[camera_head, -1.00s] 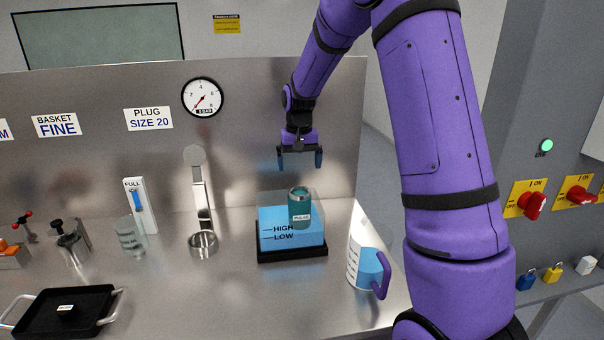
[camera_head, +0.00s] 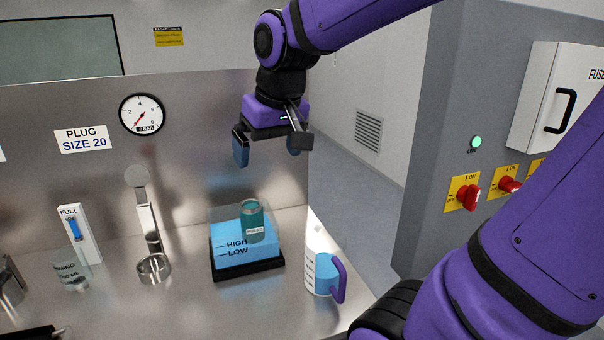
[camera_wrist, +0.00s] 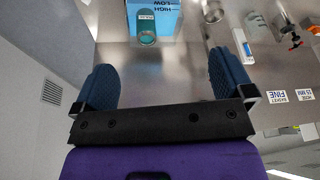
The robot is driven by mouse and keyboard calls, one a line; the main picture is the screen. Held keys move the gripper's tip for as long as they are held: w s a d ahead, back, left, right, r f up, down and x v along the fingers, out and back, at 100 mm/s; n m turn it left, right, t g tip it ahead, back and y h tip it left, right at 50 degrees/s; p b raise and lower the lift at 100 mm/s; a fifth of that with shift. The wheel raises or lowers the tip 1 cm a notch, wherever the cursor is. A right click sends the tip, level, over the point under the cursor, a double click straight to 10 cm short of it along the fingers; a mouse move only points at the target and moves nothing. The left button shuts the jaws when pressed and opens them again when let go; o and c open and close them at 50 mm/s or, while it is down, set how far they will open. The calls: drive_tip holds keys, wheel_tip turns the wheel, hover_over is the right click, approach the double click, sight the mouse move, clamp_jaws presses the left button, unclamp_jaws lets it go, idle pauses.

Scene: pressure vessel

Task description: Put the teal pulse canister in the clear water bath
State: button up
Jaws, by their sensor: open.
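The teal pulse canister (camera_head: 252,222) stands upright within the clear water bath (camera_head: 225,258), toward its right side, its lower part in the blue water and its top near the rim. The bath sits on a black base and bears HIGH and LOW marks. In the wrist view the canister (camera_wrist: 147,30) and the bath (camera_wrist: 172,6) show at the top of the picture, ahead of the fingers. My gripper (camera_head: 268,148) is open and empty, above and apart from the canister. Nothing is between its blue fingers, which also show in the wrist view (camera_wrist: 162,88).
A measuring jug (camera_head: 318,272) with a purple handle stands right of the bath. A metal ring holder (camera_head: 153,268), a clear beaker (camera_head: 72,270) and a FULL gauge (camera_head: 80,235) stand to the left. A steel back panel (camera_head: 200,150) rises behind; a grey cabinet with red switches (camera_head: 466,196) is at right.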

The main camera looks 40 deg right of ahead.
drive_tip(key=s+a+n+t, duration=0.1)
drive_tip(key=s, duration=0.9)
drive_tip(key=shift+s+a+f, duration=0.2)
drive_tip(key=shift+a+f, duration=0.2)
drive_tip(key=shift+f, duration=0.05)
idle(1.7)
